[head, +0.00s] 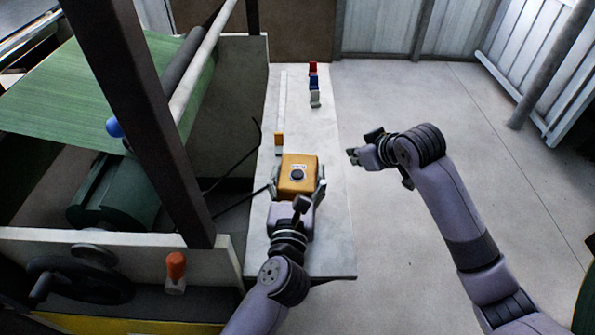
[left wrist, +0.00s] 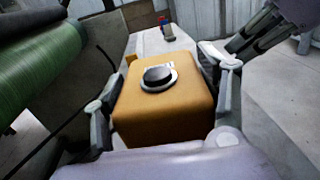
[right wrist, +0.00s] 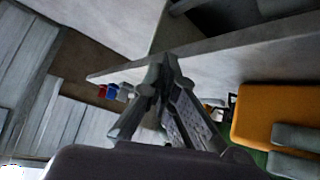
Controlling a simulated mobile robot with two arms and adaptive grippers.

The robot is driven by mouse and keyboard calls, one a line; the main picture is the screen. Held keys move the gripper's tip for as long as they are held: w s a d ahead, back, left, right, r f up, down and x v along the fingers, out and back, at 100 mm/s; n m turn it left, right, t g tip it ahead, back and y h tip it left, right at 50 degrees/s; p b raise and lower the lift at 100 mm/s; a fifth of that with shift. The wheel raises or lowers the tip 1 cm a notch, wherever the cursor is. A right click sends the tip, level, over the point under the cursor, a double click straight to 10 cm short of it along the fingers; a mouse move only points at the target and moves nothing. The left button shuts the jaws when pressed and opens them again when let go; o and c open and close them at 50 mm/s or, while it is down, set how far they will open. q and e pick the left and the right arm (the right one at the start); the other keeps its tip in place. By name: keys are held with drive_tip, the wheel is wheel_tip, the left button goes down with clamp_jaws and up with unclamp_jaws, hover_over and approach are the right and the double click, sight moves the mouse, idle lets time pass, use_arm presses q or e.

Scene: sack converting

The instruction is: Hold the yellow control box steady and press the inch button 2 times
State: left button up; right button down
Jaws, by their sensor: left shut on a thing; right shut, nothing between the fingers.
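The yellow control box (head: 299,164) stands on the narrow pale bench, with a dark round inch button (head: 297,174) on its top. In the left wrist view the box (left wrist: 165,112) and its black button (left wrist: 158,75) show large between the fingers. My left gripper (head: 297,187) is shut on the box, one finger on each side. My right gripper (head: 352,156) is shut and empty, to the right of the box and apart from it, past the bench edge. In the right wrist view its closed fingers (right wrist: 165,68) show, with the box (right wrist: 275,115) at the right.
The pale bench (head: 335,225) also bears a small yellow and white block (head: 279,143) and red, blue and grey items (head: 314,85) at the far end. A machine with a green roll (head: 120,200) and dark post stands left. Black cables run beside the box. Open floor lies right.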

drive_tip(key=s+a+r+n+y, duration=0.2)
drive_tip(key=s+a+r+n, duration=0.15)
drive_tip(key=a+r, duration=0.55)
wheel_tip(320, 180, up, 8)
drive_tip(key=n+g, duration=0.1)
drive_tip(key=n, duration=0.6)
hover_over(295, 176)
drive_tip(key=shift+r+y, duration=0.2)
drive_tip(key=shift+y, duration=0.2)
drive_tip(key=shift+f, duration=4.4)
drive_tip(key=shift+f, duration=0.4)
